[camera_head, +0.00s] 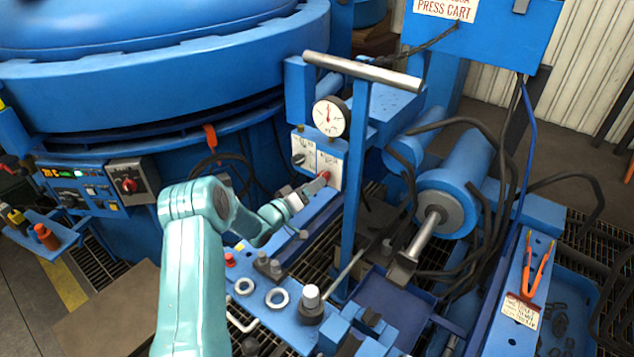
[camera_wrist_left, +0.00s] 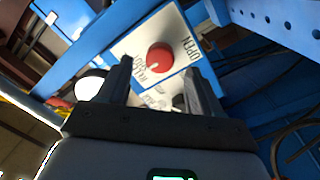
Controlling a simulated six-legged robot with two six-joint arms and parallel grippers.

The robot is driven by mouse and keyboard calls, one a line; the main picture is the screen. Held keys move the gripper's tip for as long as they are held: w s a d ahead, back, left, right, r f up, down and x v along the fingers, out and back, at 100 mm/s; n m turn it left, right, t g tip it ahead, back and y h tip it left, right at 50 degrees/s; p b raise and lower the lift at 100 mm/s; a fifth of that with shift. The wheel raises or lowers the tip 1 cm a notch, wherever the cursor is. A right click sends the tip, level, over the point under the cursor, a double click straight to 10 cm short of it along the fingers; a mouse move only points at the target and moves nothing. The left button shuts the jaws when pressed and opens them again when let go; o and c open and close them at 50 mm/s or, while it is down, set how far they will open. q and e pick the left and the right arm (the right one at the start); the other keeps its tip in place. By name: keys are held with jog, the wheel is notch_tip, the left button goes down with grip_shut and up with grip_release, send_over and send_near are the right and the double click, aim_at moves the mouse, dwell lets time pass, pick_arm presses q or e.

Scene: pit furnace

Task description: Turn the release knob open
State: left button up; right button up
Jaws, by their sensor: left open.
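The release knob (camera_head: 325,176) is a small red knob on a white label plate, below the round gauge. In the left wrist view the red knob (camera_wrist_left: 159,57) sits on its white plate (camera_wrist_left: 180,36), with "OPEN" printed to its right. A white pointer line on the knob points down toward the other printed word. My left gripper (camera_head: 318,184) is at the plate in the head view, its tips close to the knob. In the left wrist view its two dark fingers (camera_wrist_left: 160,85) are apart, with the knob beyond and between them. Contact cannot be told. My right gripper is not in view.
A black knob (camera_head: 298,159) sits on the plate left of the red one. The gauge (camera_head: 331,117) and the cart's push bar (camera_head: 362,72) are above. A blue upright post (camera_head: 354,200) stands just right. Steel rings (camera_head: 277,298) lie on the blue deck.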

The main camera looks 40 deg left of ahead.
aim_at(325, 176)
pick_arm(q)
jog(key=w, duration=0.3)
jog(key=shift+w, duration=0.1)
jog(key=c, duration=1.1)
jog(key=shift+o, duration=0.2)
